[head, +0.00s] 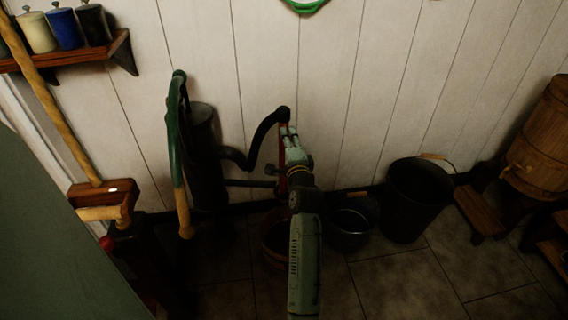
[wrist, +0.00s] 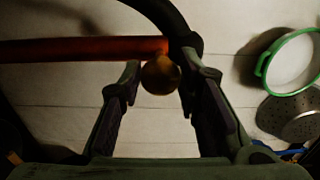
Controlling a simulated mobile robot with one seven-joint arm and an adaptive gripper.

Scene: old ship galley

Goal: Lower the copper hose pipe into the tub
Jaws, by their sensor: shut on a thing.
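The copper hose pipe (wrist: 80,48) is a red-brown tube at the end of a black curved hose (head: 262,130). In the head view the pipe (head: 282,152) hangs roughly upright beside my gripper (head: 290,140), partly hidden by it. In the wrist view a round brass-coloured knob (wrist: 161,74) at the pipe sits between the fingers of my gripper (wrist: 166,78), which is shut on it. A brown wooden tub (head: 268,238) stands on the floor below, partly hidden by my arm. The pipe's lower end is hard to make out.
A dark pump (head: 205,155) with a green, wooden-ended handle (head: 175,140) stands left of the tub. A small dark pot (head: 351,228) and a tall black bucket (head: 418,200) stand to the right. A wooden barrel (head: 541,140) is at far right. The front-right floor is clear.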

